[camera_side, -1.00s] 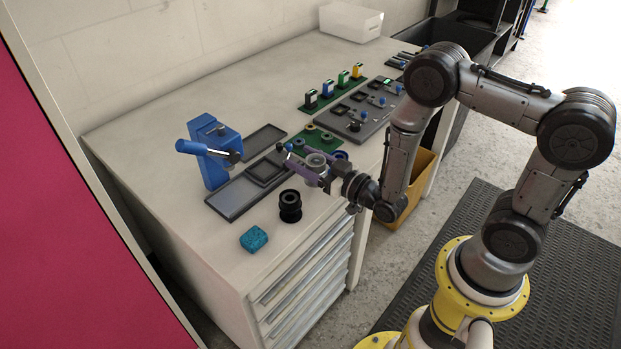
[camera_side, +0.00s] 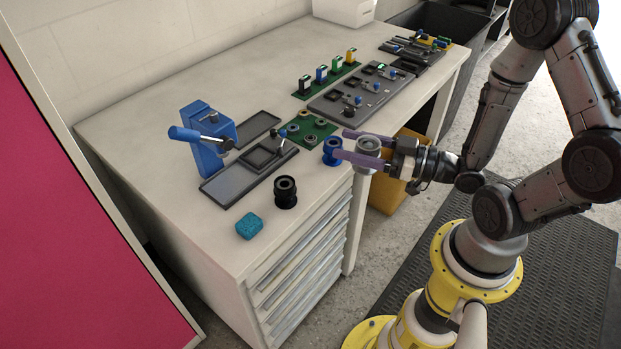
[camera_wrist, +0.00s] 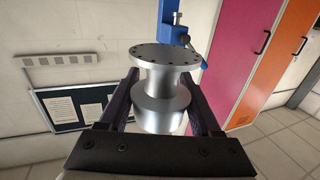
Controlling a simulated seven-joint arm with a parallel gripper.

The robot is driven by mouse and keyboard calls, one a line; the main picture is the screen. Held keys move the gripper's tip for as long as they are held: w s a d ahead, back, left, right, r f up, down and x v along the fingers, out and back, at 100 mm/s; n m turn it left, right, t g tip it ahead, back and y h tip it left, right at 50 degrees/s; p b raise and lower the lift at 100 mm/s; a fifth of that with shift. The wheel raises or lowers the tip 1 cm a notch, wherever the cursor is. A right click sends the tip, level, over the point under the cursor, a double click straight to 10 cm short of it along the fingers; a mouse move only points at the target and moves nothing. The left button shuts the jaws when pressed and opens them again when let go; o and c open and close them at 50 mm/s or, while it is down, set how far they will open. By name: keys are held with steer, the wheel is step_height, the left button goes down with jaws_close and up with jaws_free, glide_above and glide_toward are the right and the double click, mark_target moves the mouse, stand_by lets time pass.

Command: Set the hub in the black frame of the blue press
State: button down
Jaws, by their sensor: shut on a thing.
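My gripper (camera_side: 352,145) is shut on a silver flanged hub (camera_side: 369,146), one purple finger on each side. It holds the hub near the bench's right front edge, apart from the press. In the wrist view the silver hub (camera_wrist: 160,85) sits between the fingers, with its drilled flange toward the top. The blue press (camera_side: 207,150) stands at the left of the bench with its lever out to the left. Its grey base plate (camera_side: 232,186) carries a square black frame (camera_side: 250,165); no hub shows in it.
A blue hub (camera_side: 332,158) stands close to my fingertips, and a black hub (camera_side: 285,194) stands in front of the base plate. A teal sponge (camera_side: 249,226) lies near the front edge. A green board with rings (camera_side: 308,138) and a grey fixture plate (camera_side: 335,110) lie behind.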

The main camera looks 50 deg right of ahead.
steer(key=shift+d, duration=0.25)
steer(key=shift+w, duration=0.15)
steer(key=w+f, duration=0.2)
steer(key=w, duration=0.2)
steer(key=w+f, duration=0.3)
steer(key=w, duration=0.1)
steer(key=w+f, duration=0.3)
steer(key=w, duration=0.1)
steer(key=shift+w+a+f, duration=0.15)
steer(key=shift+w+f, duration=0.1)
steer(key=shift+w, duration=0.1)
steer(key=f, duration=0.1)
steer(key=w+f, duration=0.1)
steer(key=f, duration=0.1)
steer(key=shift+w+f, duration=0.1)
steer(key=shift+f, duration=0.4)
steer(key=shift+f, duration=0.15)
steer(key=shift+c, duration=0.4)
jaws_free()
steer(key=shift+f, duration=0.1)
